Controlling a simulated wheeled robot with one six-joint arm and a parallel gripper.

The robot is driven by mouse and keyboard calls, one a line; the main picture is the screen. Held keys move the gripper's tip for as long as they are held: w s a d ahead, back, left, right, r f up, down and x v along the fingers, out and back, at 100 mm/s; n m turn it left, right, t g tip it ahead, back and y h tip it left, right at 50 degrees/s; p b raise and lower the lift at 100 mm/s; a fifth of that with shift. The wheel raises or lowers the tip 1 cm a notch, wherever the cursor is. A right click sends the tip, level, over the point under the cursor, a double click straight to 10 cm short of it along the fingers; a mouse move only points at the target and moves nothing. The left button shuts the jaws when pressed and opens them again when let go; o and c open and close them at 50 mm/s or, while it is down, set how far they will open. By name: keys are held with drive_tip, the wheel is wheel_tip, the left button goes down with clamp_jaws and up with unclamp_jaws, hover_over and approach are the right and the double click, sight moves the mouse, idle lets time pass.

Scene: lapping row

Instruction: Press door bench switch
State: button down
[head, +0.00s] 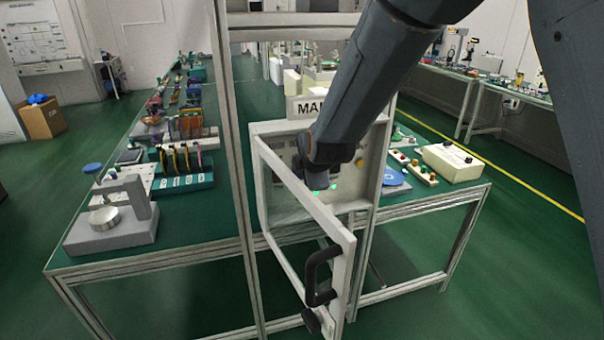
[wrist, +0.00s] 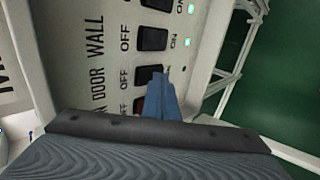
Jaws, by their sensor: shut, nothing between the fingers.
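The switch panel (wrist: 118,62) fills the left of the wrist view, with several black rocker switches in a row, "OFF" labels and sideways lettering including "DOOR WALL". One black switch (wrist: 152,38) has a lit green lamp beside it. Another switch (wrist: 147,75) lies right by my fingertips; whether they touch it I cannot tell. My gripper (wrist: 158,78) is shut and empty, its blue fingers partly covering the lowest visible switch (wrist: 139,105). No label reading "bench" is legible. In the head view my gripper (head: 318,180) is at the wall box (head: 368,185), hiding much of its face.
The box's framed door (head: 300,200) stands open toward me, with a black handle (head: 321,275). A metal post (head: 237,170) rises left of the box. Benches with tools stand on both sides, including a grey gauge stand (head: 125,222). Green floor is free at the right.

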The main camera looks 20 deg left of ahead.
drive_tip(key=shift+r, duration=0.1)
drive_tip(key=shift+r+p, duration=0.75)
drive_tip(key=shift+p, duration=0.15)
drive_tip(key=s+f+v, duration=0.1)
drive_tip(key=v, duration=1.2)
drive_tip(key=shift+s+d+f, duration=0.2)
drive_tip(key=shift+d+f, duration=0.05)
drive_tip(key=shift+d, duration=0.1)
drive_tip(key=shift+f, duration=0.1)
drive_tip(key=f+b, duration=0.1)
drive_tip(key=b, duration=0.2)
drive_tip(key=shift+d+f+b, duration=0.1)
drive_tip(key=shift+f+b, duration=0.1)
drive_tip(key=shift+b, duration=0.15)
